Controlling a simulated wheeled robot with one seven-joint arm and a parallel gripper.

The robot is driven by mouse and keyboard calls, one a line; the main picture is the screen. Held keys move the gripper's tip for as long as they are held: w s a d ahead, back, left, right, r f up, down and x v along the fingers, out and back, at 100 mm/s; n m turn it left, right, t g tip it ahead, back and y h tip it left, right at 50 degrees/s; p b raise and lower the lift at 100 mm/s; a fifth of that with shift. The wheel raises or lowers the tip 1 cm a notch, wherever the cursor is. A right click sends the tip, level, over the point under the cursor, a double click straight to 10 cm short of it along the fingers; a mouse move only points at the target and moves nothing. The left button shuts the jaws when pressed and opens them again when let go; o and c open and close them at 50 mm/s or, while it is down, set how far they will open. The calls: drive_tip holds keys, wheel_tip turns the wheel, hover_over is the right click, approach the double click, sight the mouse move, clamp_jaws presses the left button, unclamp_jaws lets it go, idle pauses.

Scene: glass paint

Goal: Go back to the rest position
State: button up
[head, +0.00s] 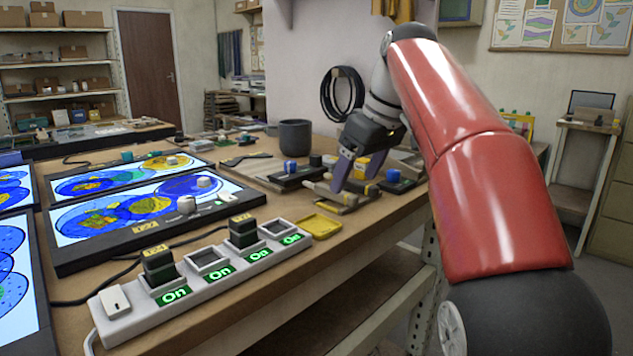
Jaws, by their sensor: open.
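My gripper (358,172) is at the end of my red arm, over the right part of the workbench. Its two purple-grey fingers point down and are spread apart. They are just above or beside a small wooden tray (338,199) with small tools on it. I cannot tell whether the fingertips touch the tray.
A white power strip (205,280) with dark plugs and green "On" labels lies in front. Lit panels with blue and yellow glass designs (140,208) fill the left. A yellow dish (318,226), blue-capped jars (290,167) and a dark pot (295,136) stand near my gripper.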

drive_tip(key=shift+s+d+f+m, duration=0.25)
drive_tip(key=shift+s+d+m, duration=0.15)
drive_tip(key=shift+d, duration=0.2)
drive_tip(key=s+d+f+m+t+h, duration=0.1)
drive_tip(key=s+d+f+m, duration=0.2)
drive_tip(key=s+f, duration=0.9)
drive_tip(key=s+d+f+m+t+h, duration=0.1)
drive_tip(key=s+d+f+m, duration=0.3)
drive_tip(key=s+f, duration=0.8)
drive_tip(key=shift+s+f+m+h, duration=0.15)
drive_tip(key=shift+f+m+h, duration=0.1)
drive_tip(key=shift+m+h, duration=0.35)
